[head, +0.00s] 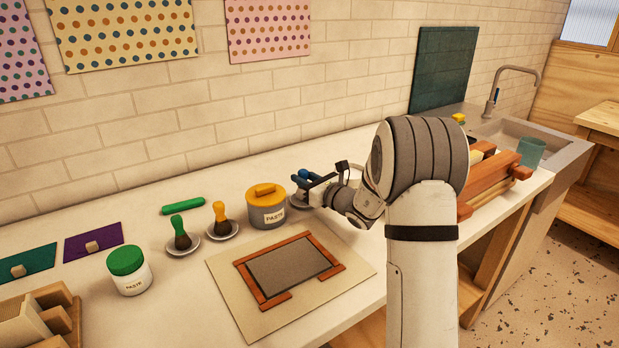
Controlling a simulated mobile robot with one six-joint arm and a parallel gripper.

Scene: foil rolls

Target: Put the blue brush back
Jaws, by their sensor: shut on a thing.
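My gripper (314,181) is shut on the blue brush (304,174), right of the grey paste pot.
The grey paste pot (267,211) has a yellow lid. A board with a red-brown frame (247,278) lies in front. A green-lidded paste jar (128,273) and a green roll (183,205) stand and lie further left. My arm hides part of the wooden rack (491,190) near the sink.

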